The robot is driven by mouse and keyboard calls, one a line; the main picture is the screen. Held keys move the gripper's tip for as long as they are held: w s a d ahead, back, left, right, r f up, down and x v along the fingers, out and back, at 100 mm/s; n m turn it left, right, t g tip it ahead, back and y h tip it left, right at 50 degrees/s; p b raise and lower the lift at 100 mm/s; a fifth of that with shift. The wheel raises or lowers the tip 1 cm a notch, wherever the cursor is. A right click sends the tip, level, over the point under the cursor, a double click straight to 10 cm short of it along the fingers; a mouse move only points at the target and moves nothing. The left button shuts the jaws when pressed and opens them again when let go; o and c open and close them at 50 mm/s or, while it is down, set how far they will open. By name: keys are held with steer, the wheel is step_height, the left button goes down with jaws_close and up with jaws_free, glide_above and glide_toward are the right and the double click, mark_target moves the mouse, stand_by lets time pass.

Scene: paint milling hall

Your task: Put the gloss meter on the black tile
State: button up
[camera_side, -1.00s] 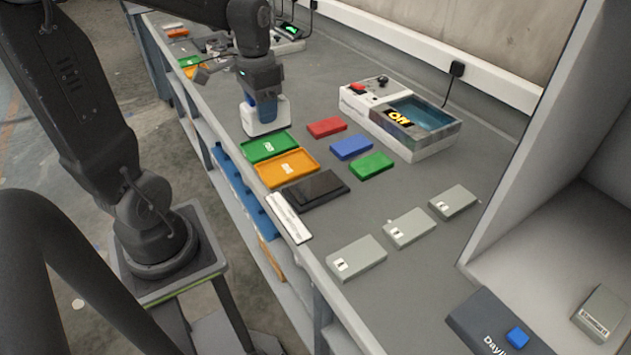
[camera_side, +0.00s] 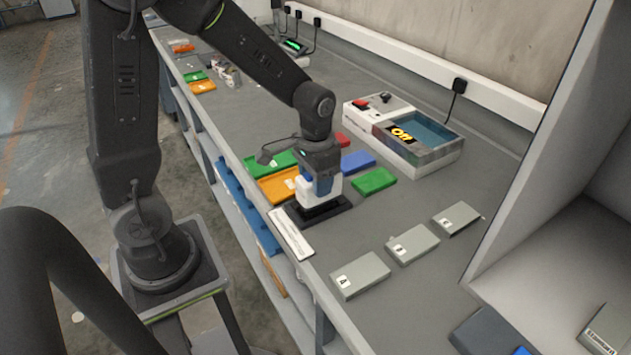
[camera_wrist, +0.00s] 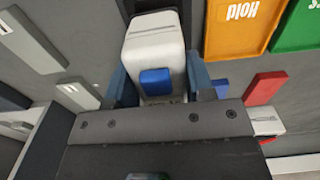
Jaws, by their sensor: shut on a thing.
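The gloss meter, white with a blue button, shows in the side view (camera_side: 308,194) and the wrist view (camera_wrist: 148,48). My gripper (camera_side: 322,186) is shut on it; in the wrist view my gripper (camera_wrist: 159,84) has a blue-grey finger on each side of the body. The black tile (camera_side: 334,212) lies flat on the bench, directly beneath the meter and partly hidden by it. The meter is upright and over the tile. I cannot tell whether its base touches the tile or hangs just above it.
An orange tray (camera_side: 273,186) and a green tray (camera_side: 262,163) lie behind the tile. Blue (camera_side: 358,161) and green (camera_side: 374,181) blocks lie to its right. A white strip (camera_side: 291,234) lies at the bench edge.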

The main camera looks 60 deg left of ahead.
steer(key=shift+f, duration=0.45)
steer(key=o, duration=1.3)
steer(key=shift+f, duration=0.15)
step_height(320, 180, up, 12)
steer(key=shift+s+d+r+t, duration=0.8)
steer(key=shift+s+t, duration=0.15)
steer(key=shift+s, duration=1.05)
steer(key=shift+s+d+r+t, duration=0.7)
steer(key=shift+s+d+t, duration=0.2)
steer(key=shift+s, duration=1.05)
steer(key=shift+s+d+r+t, duration=0.75)
steer(key=shift+s+t, duration=0.2)
steer(key=shift+s, duration=1.05)
